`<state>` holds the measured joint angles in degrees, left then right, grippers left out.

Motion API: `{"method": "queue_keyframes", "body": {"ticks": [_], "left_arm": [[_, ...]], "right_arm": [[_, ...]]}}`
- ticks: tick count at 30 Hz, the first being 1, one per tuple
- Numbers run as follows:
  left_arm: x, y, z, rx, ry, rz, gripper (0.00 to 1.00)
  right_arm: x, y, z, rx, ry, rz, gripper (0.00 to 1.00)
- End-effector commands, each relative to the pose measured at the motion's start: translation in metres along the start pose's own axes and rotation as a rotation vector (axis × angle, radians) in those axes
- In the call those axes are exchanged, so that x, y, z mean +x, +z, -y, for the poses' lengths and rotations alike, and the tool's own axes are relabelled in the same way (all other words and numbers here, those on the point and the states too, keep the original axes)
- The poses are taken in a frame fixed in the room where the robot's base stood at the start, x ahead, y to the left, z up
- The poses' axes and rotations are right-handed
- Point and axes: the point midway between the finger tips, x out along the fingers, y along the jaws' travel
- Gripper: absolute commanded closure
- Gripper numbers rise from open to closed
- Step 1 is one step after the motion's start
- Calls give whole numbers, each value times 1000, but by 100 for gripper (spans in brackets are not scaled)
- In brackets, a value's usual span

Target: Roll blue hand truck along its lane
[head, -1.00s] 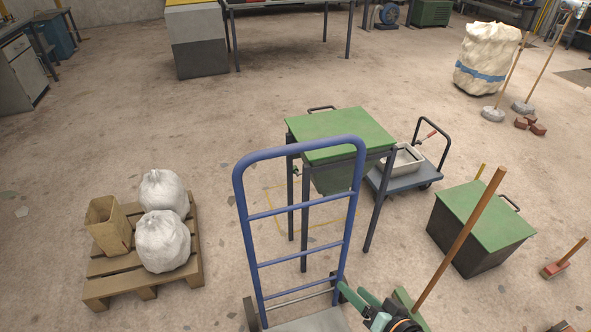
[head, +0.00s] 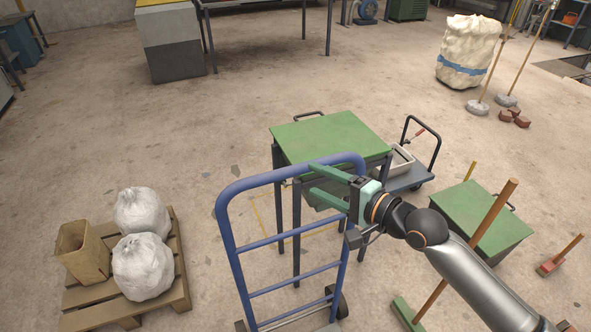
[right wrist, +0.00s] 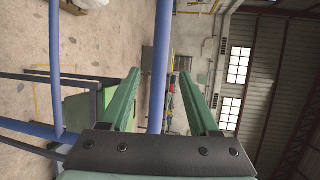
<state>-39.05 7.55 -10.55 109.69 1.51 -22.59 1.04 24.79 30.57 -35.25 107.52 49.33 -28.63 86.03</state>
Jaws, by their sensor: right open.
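The blue hand truck (head: 234,262) stands upright at bottom centre, with a looped top, blue rungs, a dark wheel (head: 341,305) and a grey toe plate partly cut off below. My right gripper (head: 312,180) reaches in from the right at the truck's upper right corner. Its green fingers are open and point left across the frame. In the right wrist view, a blue tube (right wrist: 161,60) runs between the open fingers (right wrist: 161,78); contact cannot be told. A second blue tube (right wrist: 56,65) shows at left. My left gripper is not in view. No clear lane marking shows, only thin yellow floor lines (head: 262,222).
A green-topped stand (head: 330,135) is close behind the truck, with a grey cart (head: 410,178) beside it. A pallet (head: 180,262) with white sacks stands left. A green-lidded bin (head: 480,215) and a broom (head: 468,245) are right. Floor behind the stand is clear.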

Motion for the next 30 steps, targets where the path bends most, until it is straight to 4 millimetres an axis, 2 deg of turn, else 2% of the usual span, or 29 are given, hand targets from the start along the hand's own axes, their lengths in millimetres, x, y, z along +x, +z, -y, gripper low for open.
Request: {"method": "queue_keyframes", "body": {"ticks": [1,6,12,17,25,30], "left_arm": [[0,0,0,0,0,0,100],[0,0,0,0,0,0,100],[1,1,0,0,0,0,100],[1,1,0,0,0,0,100],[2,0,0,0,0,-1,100],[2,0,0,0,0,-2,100]], "right_arm": [[12,0,2,0,-3,0,38],[43,0,0,-1,-1,0,38],[65,0,0,-1,-1,-1,38],[72,0,0,-2,-1,-1,38],[73,0,0,-2,-1,-1,38],[73,0,0,-2,0,-1,56]]}}
